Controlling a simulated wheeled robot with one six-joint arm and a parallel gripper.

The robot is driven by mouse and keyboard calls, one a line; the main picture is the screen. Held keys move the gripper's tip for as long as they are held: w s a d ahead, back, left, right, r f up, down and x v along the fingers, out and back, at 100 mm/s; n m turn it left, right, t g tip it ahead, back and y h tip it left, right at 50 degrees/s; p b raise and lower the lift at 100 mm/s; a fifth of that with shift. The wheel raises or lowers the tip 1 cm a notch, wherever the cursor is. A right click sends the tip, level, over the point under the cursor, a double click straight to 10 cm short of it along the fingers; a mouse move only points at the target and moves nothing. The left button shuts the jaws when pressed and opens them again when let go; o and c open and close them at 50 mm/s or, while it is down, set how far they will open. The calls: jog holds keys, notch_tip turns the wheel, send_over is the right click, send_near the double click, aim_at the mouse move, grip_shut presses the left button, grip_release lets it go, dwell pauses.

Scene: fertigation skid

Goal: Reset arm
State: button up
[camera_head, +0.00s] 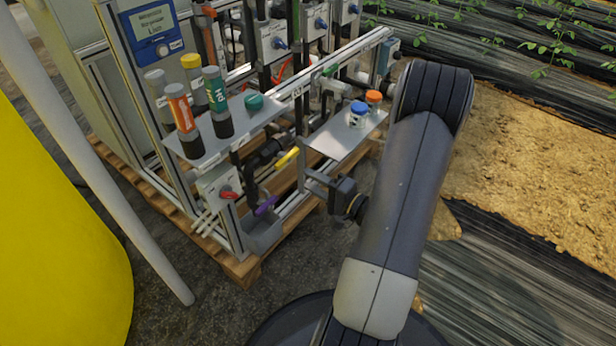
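My arm (394,210) fills the right-centre of the head view, bending over at its top right. A dark end piece, which looks like my gripper (322,185), shows left of the arm, just below the right-hand shelf of the skid. It is small and partly hidden by the arm. I cannot tell whether its fingers are open or shut. I see nothing held in it.
The skid's left shelf (238,128) carries several bottles and a green cap (254,102). The right shelf (345,137) carries a blue-capped bottle (358,114) and an orange-capped one (374,99). A yellow tank (60,240) stands left.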

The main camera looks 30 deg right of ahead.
aim_at(283, 163)
dwell(0.3)
jog(key=b+x, duration=0.2)
jog(key=x, duration=0.8)
jog(key=shift+w+a, duration=0.15)
jog(key=shift+w, duration=0.25)
jog(key=p+v, duration=0.2)
jog(key=v, duration=0.9)
jog(key=b+x, duration=0.2)
jog(key=x, duration=0.8)
jog(key=shift+w+a+f+b, duration=0.15)
jog(key=shift+w+b, duration=0.05)
jog(key=shift+b, duration=0.1)
jog(key=shift+w, duration=0.3)
jog(key=shift+r+m, duration=0.3)
jog(key=shift+m, duration=0.75)
jog(key=shift+r+m, duration=0.25)
jog(key=shift+m, duration=0.8)
jog(key=shift+s, duration=0.1)
